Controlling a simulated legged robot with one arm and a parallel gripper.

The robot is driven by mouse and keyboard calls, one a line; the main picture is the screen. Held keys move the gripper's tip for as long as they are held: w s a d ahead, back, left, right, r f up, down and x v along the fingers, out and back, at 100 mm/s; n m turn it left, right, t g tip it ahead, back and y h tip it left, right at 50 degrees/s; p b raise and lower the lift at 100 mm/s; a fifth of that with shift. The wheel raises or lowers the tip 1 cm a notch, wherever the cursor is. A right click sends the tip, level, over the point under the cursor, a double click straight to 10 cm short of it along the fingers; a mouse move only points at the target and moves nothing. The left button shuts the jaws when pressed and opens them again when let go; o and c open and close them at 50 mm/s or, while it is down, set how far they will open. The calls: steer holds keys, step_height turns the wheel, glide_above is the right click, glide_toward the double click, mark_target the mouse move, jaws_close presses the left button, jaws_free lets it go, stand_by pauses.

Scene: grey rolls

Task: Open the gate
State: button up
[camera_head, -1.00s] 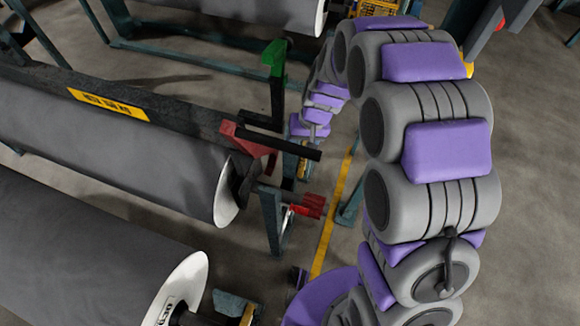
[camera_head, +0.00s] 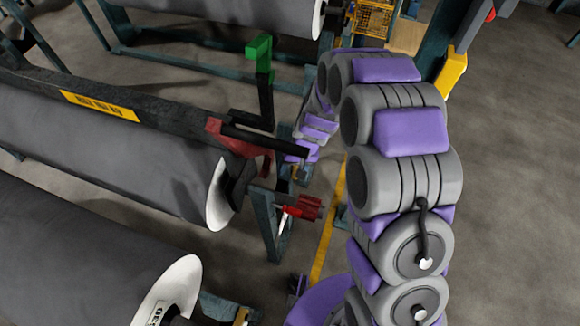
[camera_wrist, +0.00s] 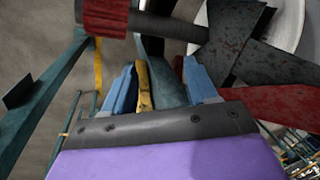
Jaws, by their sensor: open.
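At the end of the upper dark roll is a latch-like fitting with a red bracket (camera_head: 232,138), a black bar (camera_head: 268,141) and an upright black lever (camera_head: 264,95) with a green top (camera_head: 258,47). I cannot tell which part is the gate. My arm arches over from the right, and its purple-grey end hangs beside the bar. In the wrist view my gripper (camera_wrist: 160,78) is open, with blue fingers either side of a yellow piece (camera_wrist: 144,88) and a teal post (camera_wrist: 168,85). I cannot tell whether the fingers touch them.
A red-ended shaft (camera_head: 309,207) sticks out below the bar and crosses the top of the wrist view (camera_wrist: 105,18). Large grey rolls (camera_head: 110,155) with white end discs (camera_head: 218,195) fill the left. A yellow floor line (camera_head: 328,225) runs beside my arm. Open floor (camera_head: 510,200) lies right.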

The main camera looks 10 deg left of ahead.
steer(key=shift+d, duration=0.35)
steer(key=shift+c, duration=0.9)
steer(key=a, duration=0.2)
steer(key=shift+a+f, duration=0.25)
steer(key=shift+a, duration=0.15)
steer(key=c, duration=0.6)
steer(key=shift+d+r, duration=0.1)
steer(key=shift+d, duration=0.3)
steer(key=c, duration=0.3)
steer(key=shift+d+r, duration=0.15)
steer(key=shift+d, duration=0.7)
jaws_close()
steer(key=shift+a, duration=0.15)
steer(key=o, duration=0.7)
jaws_free()
steer(key=shift+a+f, duration=0.2)
steer(key=shift+a, duration=0.6)
steer(key=shift+o, duration=1.4)
steer(key=shift+d+r, duration=0.1)
steer(key=shift+d, duration=0.2)
steer(key=shift+o, duration=0.5)
steer(key=shift+d, duration=0.3)
steer(key=p+v, duration=0.4)
steer(key=v, duration=1.3)
steer(key=shift+r, duration=0.2)
